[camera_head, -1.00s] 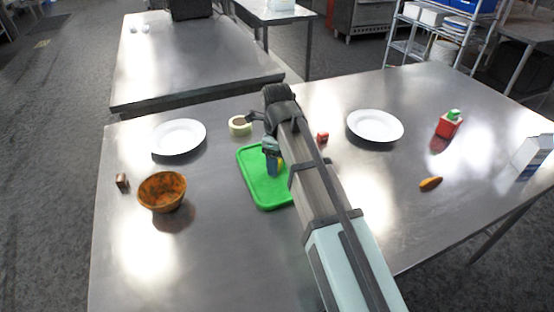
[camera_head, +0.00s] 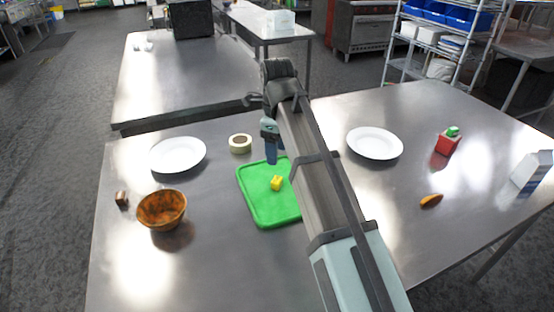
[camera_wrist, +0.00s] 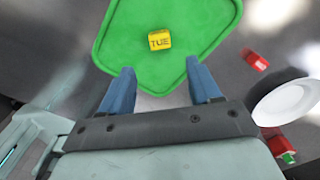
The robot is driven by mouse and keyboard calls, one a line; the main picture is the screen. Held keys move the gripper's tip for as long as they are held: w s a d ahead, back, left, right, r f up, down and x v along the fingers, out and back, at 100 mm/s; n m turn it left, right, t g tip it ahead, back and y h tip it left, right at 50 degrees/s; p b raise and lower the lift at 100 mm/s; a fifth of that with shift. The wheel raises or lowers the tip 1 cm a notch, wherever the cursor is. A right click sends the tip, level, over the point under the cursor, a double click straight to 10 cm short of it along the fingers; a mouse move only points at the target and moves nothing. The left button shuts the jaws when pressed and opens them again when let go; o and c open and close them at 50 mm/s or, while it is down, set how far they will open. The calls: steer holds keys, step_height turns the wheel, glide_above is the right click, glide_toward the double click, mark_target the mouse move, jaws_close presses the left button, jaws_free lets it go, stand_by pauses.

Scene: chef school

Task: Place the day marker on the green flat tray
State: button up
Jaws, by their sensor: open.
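The day marker (camera_head: 277,183) is a small yellow block resting on the green flat tray (camera_head: 262,211). In the wrist view the day marker (camera_wrist: 159,39) shows dark letters "TUE", and the green tray (camera_wrist: 112,33) lies around it. My gripper (camera_head: 271,160) is above the far part of the tray. In the wrist view my gripper (camera_wrist: 160,84) has its two blue fingers wide apart with nothing between them. The day marker is clear of the fingers, beyond their tips.
Two white plates (camera_head: 178,155) (camera_head: 375,143), an orange-brown bowl (camera_head: 162,210), a tape roll (camera_head: 240,143), a small brown block (camera_head: 121,198), a red bottle (camera_head: 447,144), an orange piece (camera_head: 431,200) and a carton (camera_head: 532,172) stand around. A small red block (camera_wrist: 256,60) shows in the wrist view.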

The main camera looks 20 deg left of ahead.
steer(key=shift+r, duration=0.75)
